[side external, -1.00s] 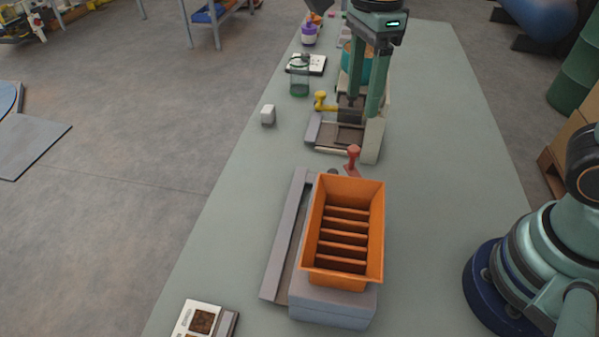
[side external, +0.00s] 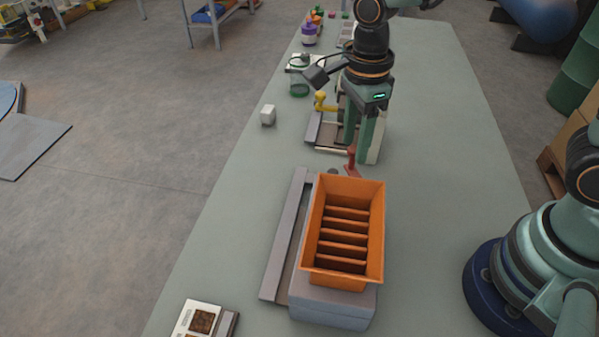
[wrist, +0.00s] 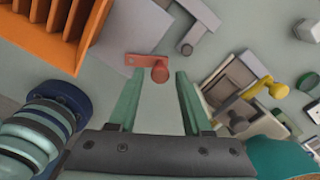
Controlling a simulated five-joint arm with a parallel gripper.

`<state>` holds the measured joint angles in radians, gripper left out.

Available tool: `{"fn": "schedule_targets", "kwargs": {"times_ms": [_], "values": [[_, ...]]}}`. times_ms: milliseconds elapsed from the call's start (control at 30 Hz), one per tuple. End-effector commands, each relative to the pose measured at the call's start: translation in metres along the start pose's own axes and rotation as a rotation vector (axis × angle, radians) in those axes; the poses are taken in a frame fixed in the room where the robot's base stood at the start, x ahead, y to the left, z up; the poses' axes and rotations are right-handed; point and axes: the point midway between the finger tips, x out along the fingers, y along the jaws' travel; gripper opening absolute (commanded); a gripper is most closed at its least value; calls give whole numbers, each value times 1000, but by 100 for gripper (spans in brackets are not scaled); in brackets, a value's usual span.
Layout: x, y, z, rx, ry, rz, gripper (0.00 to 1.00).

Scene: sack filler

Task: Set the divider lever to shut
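A red lever (side external: 351,158) with a round knob stands at the far end of the orange slatted bin (side external: 378,235). In the wrist view the lever (wrist: 150,64) lies between and just beyond my fingertips, its flat arm reaching left from the knob. My gripper (side external: 356,145) points down close to the lever. In the wrist view my gripper (wrist: 155,78) is open, with a clear gap between its green fingers and nothing held. Contact with the lever cannot be made out.
A yellow-knobbed lever (side external: 320,99) and a low grey frame (side external: 314,130) stand just beyond my gripper. A white block (side external: 268,115) and a glass jar (side external: 299,84) are to the left. A grey rail (side external: 283,240) runs beside the bin.

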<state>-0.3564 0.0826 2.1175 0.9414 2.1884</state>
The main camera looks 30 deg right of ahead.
Motion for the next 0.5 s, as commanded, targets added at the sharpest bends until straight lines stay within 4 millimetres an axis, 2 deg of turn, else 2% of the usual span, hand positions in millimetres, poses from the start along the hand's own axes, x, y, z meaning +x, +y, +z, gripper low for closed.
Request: {"fn": "schedule_targets", "kwargs": {"times_ms": [33,100,500], "values": [[0,0,0,0,0,0,25],[0,0,0,0,0,0,0],[-1,0,2,-47,0,0,0]]}}
